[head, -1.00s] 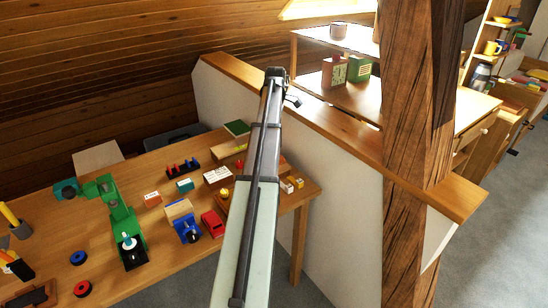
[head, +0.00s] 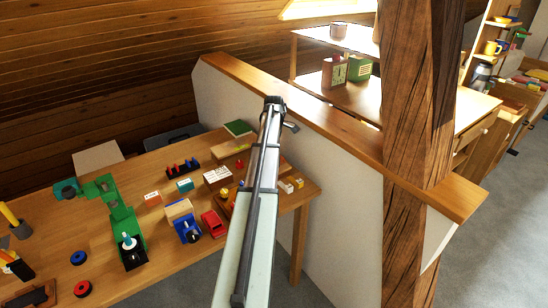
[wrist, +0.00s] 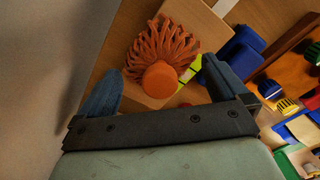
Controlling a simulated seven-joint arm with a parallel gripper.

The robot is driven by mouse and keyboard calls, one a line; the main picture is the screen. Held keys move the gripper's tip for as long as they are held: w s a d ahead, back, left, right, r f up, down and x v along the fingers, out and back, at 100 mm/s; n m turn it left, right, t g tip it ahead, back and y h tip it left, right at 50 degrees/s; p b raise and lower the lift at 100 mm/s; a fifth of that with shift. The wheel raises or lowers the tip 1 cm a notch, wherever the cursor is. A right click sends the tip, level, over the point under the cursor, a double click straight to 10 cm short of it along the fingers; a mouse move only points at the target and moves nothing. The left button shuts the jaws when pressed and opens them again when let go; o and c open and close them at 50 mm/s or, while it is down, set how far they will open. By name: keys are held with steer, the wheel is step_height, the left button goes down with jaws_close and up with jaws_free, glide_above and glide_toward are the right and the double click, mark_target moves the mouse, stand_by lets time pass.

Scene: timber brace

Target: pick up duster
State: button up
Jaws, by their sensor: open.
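The duster (wrist: 162,55) shows in the wrist view as an orange, fringed head with a round orange knob facing the camera. My gripper (wrist: 163,82) is open, with one finger to the left of the duster and one to the right. The duster appears between and beyond the fingers, and I see no contact. In the head view my gripper (head: 274,106) is over the right end of the bench, and the duster is not visible there, probably hidden by my arm.
The workbench (head: 105,200) carries a green machine (head: 123,225), a red toy car (head: 213,222), a blue toy (head: 187,230) and small boxes. A wood-capped low wall (head: 330,112) stands close on the right.

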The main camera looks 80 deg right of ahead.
steer(key=shift+f, duration=0.95)
steer(key=shift+c, duration=0.2)
steer(key=c, duration=0.7)
steer(key=shift+r, duration=0.1)
steer(key=shift+c, duration=0.2)
step_height(320, 180, up, 10)
steer(key=shift+f, duration=0.1)
